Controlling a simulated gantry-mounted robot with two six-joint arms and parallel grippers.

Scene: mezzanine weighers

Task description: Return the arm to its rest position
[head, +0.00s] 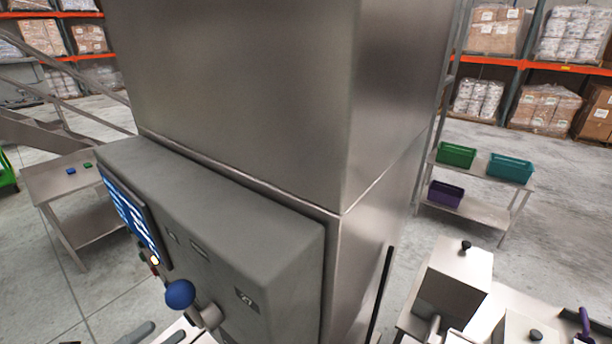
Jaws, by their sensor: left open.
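My left gripper (154,335) shows only in part at the bottom edge of the head view, left of centre. Its grey fingers are apart, and I see nothing between them. It is below and to the left of a blue ball knob (180,294) on a lever at the front of a grey control box (225,225). The gripper looks apart from the knob, but the distance in depth is hard to tell. The rest of my left arm is cut off by the frame. My right gripper is not in view.
A tall steel cabinet (245,90) fills the middle, with a lit screen (131,212) on the control box. Steel boxes with black knobs (455,275) stand at lower right. A shelf cart with green (456,155), teal (510,168) and purple bins (445,194) stands behind. A steel table (60,180) is at left.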

